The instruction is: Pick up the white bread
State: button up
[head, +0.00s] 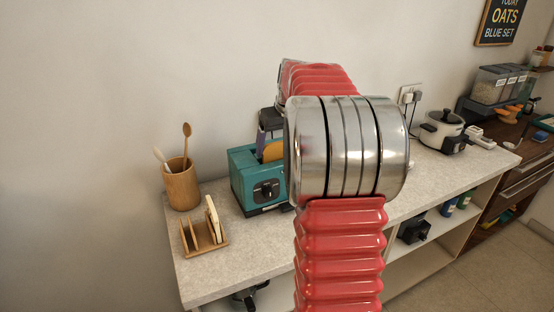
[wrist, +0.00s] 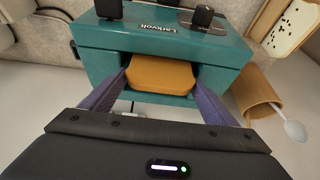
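A pale slice of white bread (head: 213,216) stands upright in a small wooden rack (head: 205,248) at the counter's left in the head view. In the wrist view, a pale dark-specked slice (wrist: 292,28) shows at the top right. My gripper (wrist: 160,80) is at the teal toaster (wrist: 150,45), away from the rack. Its purple fingers are spread wide, one on each side of a tan bread slice (wrist: 160,74) sticking out of the toaster. Both tips are close to its edges; I cannot tell whether they press on it. My arm hides part of the toaster in the head view.
A wooden cup (head: 182,187) with spoons stands behind the rack. A cooker (head: 442,131) and outlet plugs (head: 411,97) are farther right. The front of the counter (head: 240,265) is clear between the rack and my arm. The wall is close behind the toaster.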

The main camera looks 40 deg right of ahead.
jog(key=shift+c, duration=0.7)
notch_tip(320, 180, up, 10)
dwell(0.7)
